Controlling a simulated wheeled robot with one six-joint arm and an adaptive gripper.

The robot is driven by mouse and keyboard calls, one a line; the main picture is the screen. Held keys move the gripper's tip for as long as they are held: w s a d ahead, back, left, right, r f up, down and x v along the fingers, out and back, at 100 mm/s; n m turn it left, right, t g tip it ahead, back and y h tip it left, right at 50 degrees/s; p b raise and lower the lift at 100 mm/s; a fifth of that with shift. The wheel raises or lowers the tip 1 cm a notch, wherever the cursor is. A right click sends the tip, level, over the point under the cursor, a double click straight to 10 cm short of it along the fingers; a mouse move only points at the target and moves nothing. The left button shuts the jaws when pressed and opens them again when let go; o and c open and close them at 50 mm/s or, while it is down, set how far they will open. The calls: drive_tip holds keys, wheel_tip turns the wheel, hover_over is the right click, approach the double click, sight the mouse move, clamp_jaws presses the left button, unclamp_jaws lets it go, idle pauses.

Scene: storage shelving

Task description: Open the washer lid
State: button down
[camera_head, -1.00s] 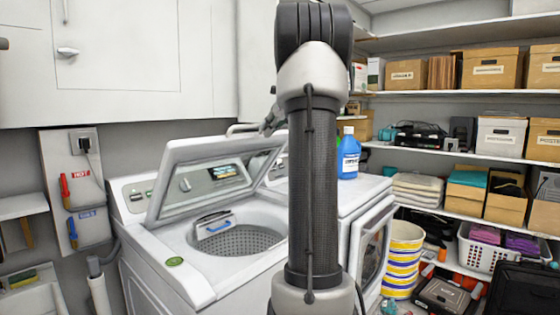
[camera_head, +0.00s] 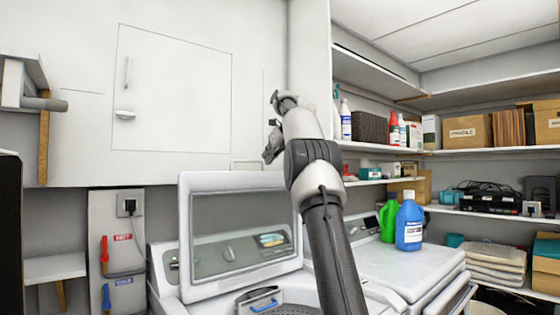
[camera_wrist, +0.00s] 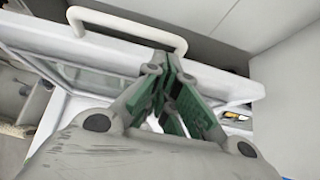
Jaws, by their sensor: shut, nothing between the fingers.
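The washer lid (camera_head: 190,235), a white frame around a clear window, stands raised and close to upright above the washer (camera_head: 167,290). The tub opening shows below it at the bottom of the head view. A white loop handle (camera_head: 240,163) shows at the lid's top edge; it also shows in the wrist view (camera_wrist: 130,22). My gripper (camera_head: 268,154) is beside the handle at the lid's top right. In the wrist view its green-padded fingers (camera_wrist: 168,65) are shut and empty, close to the lid's edge (camera_wrist: 95,47). Whether they touch the lid is unclear.
A green bottle (camera_head: 389,217) and a blue bottle (camera_head: 409,222) stand on the neighbouring white machine (camera_head: 385,262). Shelves with boxes (camera_head: 468,132) fill the right side. A wall cabinet (camera_head: 170,90) is behind the lid. Hot and cold valves are at left.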

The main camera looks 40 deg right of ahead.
drive_tip(key=shift+w, duration=0.7)
drive_tip(key=a+v, duration=0.1)
drive_tip(key=v, duration=1.1)
drive_tip(key=shift+d, duration=0.4)
